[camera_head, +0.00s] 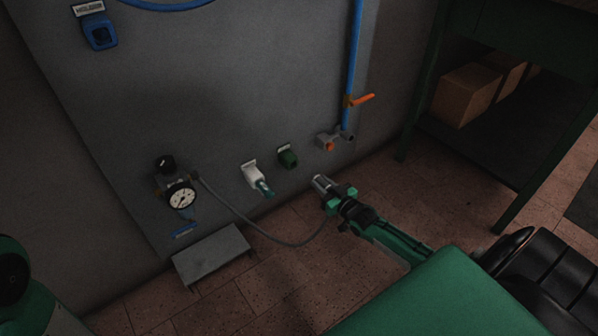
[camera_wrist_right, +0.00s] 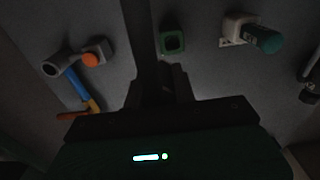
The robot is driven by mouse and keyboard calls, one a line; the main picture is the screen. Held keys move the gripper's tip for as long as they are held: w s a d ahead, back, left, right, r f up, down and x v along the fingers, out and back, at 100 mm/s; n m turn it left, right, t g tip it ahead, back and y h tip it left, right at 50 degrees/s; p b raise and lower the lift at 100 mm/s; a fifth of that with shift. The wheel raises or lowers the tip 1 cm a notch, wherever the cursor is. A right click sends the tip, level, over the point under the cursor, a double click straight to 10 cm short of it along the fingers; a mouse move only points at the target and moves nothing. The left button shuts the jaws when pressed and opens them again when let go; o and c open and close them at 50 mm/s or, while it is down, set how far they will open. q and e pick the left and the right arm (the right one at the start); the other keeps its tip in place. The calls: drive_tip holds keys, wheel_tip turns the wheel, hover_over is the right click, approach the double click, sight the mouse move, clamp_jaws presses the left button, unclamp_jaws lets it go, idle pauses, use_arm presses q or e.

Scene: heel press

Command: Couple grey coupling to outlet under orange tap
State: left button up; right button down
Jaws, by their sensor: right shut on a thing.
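My right gripper (camera_head: 338,194) is shut on the grey coupling (camera_head: 322,182), which points up and left toward the wall. A grey hose (camera_head: 262,230) hangs from the gauge to the coupling. The orange tap lever (camera_head: 361,99) is on a blue pipe (camera_head: 353,60). Below it is the grey outlet (camera_head: 345,136), with an orange part (camera_head: 330,146) beside it. The coupling is apart from the outlet, below it and slightly left in the head view. In the wrist view the outlet (camera_wrist_right: 58,66) is at upper left; the coupling is too dark to make out. My left gripper is not in view.
A green socket (camera_head: 288,157) and a white holder with a teal plug (camera_head: 254,177) are left of the outlet. A gauge (camera_head: 181,198) and a grey step (camera_head: 212,256) are farther left. A green-framed shelf with boxes (camera_head: 465,94) stands at right.

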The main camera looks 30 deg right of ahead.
drive_tip(key=w+d+b, duration=0.2)
drive_tip(key=d+b, duration=1)
drive_tip(key=d, duration=1.1)
drive_tip(key=shift+d+b, duration=0.35)
idle(0.5)
